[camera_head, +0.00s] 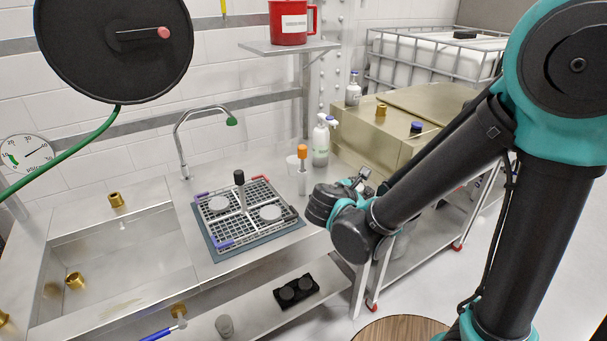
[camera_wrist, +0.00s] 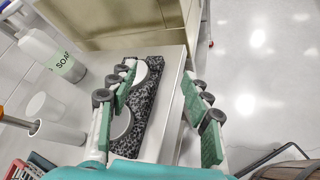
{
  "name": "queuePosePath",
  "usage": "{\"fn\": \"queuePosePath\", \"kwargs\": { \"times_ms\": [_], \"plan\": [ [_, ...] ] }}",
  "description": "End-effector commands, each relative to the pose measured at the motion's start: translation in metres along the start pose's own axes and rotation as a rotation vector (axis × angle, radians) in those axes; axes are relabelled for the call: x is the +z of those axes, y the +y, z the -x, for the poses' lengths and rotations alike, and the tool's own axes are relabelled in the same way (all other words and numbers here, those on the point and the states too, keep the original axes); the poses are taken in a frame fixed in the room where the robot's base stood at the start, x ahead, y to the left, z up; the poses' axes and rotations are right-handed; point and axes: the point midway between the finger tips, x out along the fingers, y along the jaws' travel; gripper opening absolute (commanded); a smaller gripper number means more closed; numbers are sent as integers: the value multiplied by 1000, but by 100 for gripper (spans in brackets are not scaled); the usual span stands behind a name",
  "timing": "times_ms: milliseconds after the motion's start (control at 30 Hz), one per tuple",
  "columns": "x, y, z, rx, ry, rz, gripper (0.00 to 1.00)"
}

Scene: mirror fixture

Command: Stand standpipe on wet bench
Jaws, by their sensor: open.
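The wet bench (camera_head: 165,190) is a metal counter with a sunken sink on its left side. A pale upright tube with an orange top (camera_head: 302,170) stands near the bench's right end; I cannot tell for sure that it is the standpipe. My gripper (camera_head: 352,184) is beyond the right of this tube, over the bench's right end, and its fingers are partly hidden by the wrist. In the wrist view my gripper (camera_wrist: 163,105) is open, its green-padded fingers wide apart. A dark speckled block with white discs (camera_wrist: 147,105) lies below, beside the left finger; nothing is held.
A grey rack (camera_head: 222,230) with discs and a dark-handled tool sits mid-bench. A soap bottle (camera_head: 321,142) stands behind the tube, also in the wrist view (camera_wrist: 52,52). A tap (camera_head: 182,140) rises behind the sink. Brass fittings (camera_head: 116,200) lie around. A cart (camera_head: 430,235) stands right.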

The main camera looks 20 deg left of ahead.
Motion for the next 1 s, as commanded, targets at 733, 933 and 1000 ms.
{"fn": "queuePosePath", "kwargs": {
  "times_ms": [733,933,1000],
  "plan": [
    [-97,128,160,468,-339,646,49],
    [-90,145,128,464,-339,643,49],
    [-88,152,116,464,-339,643,49]
  ]
}}
